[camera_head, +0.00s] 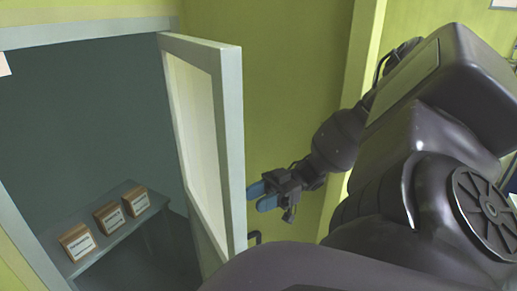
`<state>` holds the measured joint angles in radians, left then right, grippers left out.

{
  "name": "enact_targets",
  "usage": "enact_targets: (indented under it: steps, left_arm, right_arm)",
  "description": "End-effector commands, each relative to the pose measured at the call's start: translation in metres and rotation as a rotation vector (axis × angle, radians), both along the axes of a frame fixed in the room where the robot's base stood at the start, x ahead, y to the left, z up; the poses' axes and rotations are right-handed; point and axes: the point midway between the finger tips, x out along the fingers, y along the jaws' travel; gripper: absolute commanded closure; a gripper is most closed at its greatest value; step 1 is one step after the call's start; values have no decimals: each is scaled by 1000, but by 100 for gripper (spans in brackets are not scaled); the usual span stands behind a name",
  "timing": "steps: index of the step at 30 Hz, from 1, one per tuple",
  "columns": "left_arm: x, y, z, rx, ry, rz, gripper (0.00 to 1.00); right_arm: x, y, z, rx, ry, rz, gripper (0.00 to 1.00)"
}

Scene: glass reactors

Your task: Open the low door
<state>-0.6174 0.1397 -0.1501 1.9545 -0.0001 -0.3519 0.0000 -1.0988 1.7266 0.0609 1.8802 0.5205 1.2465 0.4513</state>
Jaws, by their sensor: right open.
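The door (206,120) has a pale frame and a light panel. It stands swung out from its frame (85,32), so the dark room behind it shows on the left. A small dark handle (254,237) sticks out low on the door's right side. My right gripper (258,197) is just right of the door's free edge, above the handle. Its two blue fingertips are apart with nothing between them, and it does not visibly hold the door. My left gripper is not in view.
Inside the doorway a grey table (108,246) carries three labelled boxes, the nearest a brown one (77,243). A yellow-green wall (270,70) stands behind my right arm. My own dark arm links fill the lower right. The doorway's visible opening is clear.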

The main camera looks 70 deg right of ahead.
Motion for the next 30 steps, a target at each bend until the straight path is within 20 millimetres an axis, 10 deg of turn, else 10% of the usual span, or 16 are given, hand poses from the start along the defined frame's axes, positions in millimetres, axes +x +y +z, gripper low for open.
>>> enact_targets:
  steps: [30]
  left_arm:
    - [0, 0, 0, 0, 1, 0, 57]
  right_arm:
    - [0, 1, 33, 3, 1, 2, 59]
